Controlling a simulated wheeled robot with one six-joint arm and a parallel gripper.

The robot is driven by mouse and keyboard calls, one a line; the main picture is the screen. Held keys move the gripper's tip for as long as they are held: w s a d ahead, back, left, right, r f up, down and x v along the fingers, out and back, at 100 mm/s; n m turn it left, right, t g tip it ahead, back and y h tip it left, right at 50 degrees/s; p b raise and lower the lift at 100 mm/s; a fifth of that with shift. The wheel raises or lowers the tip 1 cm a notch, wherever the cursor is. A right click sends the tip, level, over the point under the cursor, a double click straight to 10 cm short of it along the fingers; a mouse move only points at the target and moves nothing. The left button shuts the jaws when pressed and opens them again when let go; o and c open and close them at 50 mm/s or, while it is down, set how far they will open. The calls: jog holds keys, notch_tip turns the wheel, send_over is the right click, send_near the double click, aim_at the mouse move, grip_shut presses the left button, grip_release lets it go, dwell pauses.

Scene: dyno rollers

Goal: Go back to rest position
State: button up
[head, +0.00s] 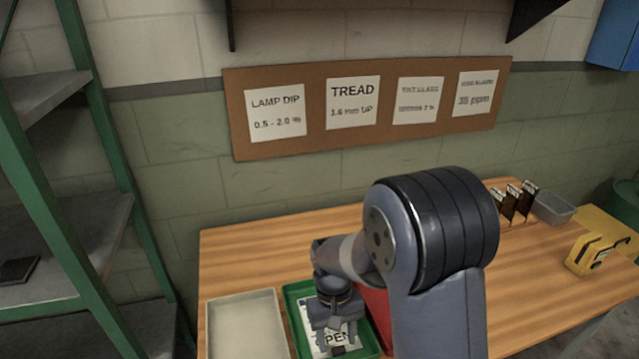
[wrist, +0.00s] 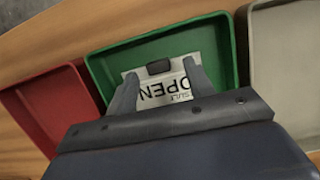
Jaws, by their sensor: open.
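My gripper (head: 337,338) is over the green tray (head: 292,312), pointing down. In the wrist view its two fingers (wrist: 160,95) stand apart with nothing clearly held between them. A white card (wrist: 150,92) with the word "OPEN" and a dark clip-like block on its edge lies in the green tray (wrist: 228,42). The card also shows in the head view (head: 312,312), partly hidden by my gripper. The gap between my fingertips and the card is hard to judge. My arm is bent, reaching down and left from its large dark joint.
A beige tray (head: 245,325) is left of the green one, a red tray (head: 376,312) right, partly behind my arm. Dark card holders (head: 515,202), a grey bin (head: 553,208) and a yellow device (head: 597,254) stand at the table's right. A green-framed shelf (head: 60,210) is at left.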

jog(key=shift+r, duration=0.75)
